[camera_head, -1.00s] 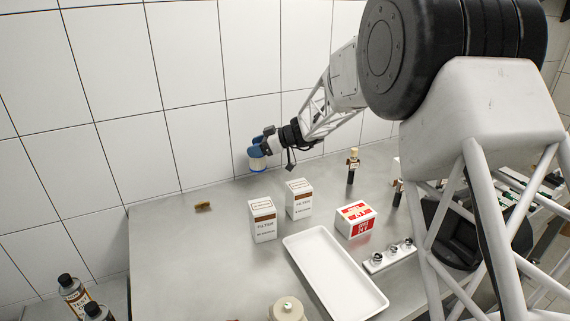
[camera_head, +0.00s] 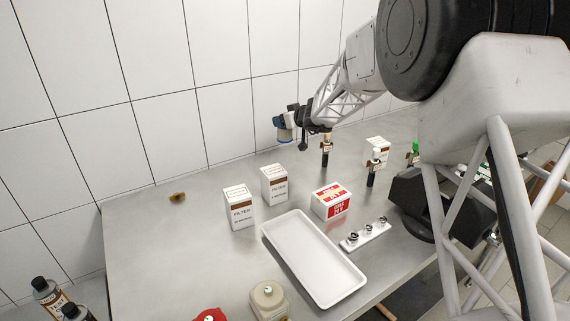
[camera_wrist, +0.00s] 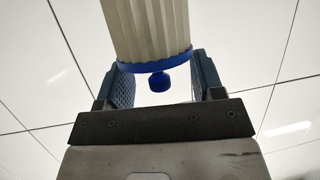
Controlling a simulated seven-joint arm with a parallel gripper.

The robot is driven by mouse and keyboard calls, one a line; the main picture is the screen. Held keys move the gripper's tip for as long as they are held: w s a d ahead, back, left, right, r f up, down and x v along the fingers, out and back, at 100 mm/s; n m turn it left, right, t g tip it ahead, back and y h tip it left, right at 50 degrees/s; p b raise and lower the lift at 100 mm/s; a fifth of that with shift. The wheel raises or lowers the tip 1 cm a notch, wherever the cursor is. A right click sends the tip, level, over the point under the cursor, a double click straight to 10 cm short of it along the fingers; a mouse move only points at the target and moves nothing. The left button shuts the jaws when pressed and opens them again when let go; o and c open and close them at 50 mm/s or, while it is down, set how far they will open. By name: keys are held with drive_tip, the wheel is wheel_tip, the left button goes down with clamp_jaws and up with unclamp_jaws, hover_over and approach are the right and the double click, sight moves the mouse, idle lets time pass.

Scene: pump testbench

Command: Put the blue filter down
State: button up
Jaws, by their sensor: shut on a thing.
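The blue filter (camera_wrist: 148,30) is a pale pleated cylinder with a blue end ring and a small blue knob. My gripper (camera_wrist: 155,88) is shut on it, with a textured blue-grey jaw on each side in the wrist view. In the head view my gripper (camera_head: 284,124) is small, above the back of the steel table. Part of the filter runs out of the top of the wrist view.
Two white filter boxes (camera_head: 239,207) (camera_head: 274,183) stand on the steel table (camera_head: 150,260). A white tray (camera_head: 312,262) lies in front, with a red and white box (camera_head: 331,201) and a small fitting rack (camera_head: 366,235) beside it. The table's left side is mostly clear.

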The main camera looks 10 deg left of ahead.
sight(285, 135)
idle(0.3)
drive_tip(key=shift+f, duration=3.15)
drive_tip(key=shift+f, duration=0.1)
drive_tip(key=shift+f, duration=1.75)
drive_tip(key=shift+f, duration=0.1)
drive_tip(key=o, duration=1.2)
drive_tip(key=shift+v, duration=1.1)
drive_tip(key=v, duration=1)
